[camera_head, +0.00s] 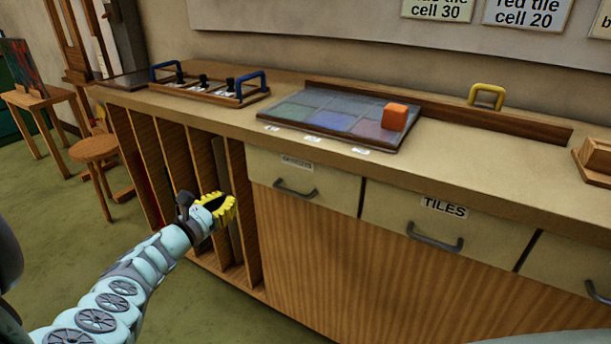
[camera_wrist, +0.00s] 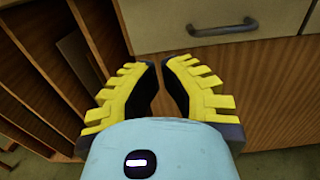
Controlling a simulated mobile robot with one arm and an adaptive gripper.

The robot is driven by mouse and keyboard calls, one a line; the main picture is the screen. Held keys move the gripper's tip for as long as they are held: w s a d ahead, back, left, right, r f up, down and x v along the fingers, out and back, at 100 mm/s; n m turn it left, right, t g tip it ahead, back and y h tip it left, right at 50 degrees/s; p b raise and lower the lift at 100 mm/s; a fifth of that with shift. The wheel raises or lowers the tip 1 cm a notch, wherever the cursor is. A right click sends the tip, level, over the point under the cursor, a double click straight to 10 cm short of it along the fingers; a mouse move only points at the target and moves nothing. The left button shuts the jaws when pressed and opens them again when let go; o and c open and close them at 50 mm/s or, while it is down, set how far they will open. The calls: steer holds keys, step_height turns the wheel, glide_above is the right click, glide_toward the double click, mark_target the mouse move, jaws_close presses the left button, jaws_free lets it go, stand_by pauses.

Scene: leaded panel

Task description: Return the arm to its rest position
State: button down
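My arm reaches from the lower left in the head view, with my gripper (camera_head: 215,203) in front of the vertical storage slots, below the worktop. In the wrist view my gripper (camera_wrist: 161,85) shows two yellow toothed fingers with a gap between their tips and nothing between them. The fingers point toward the cabinet front and touch nothing that I can see.
The worktop (camera_head: 240,120) holds a leaded panel (camera_head: 330,115) with an orange block (camera_head: 395,116) on its right part. A rack with blue handles (camera_head: 210,88) stands left. Drawers (camera_head: 430,215) line the front below.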

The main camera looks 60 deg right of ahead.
steer(key=shift+a, duration=0.25)
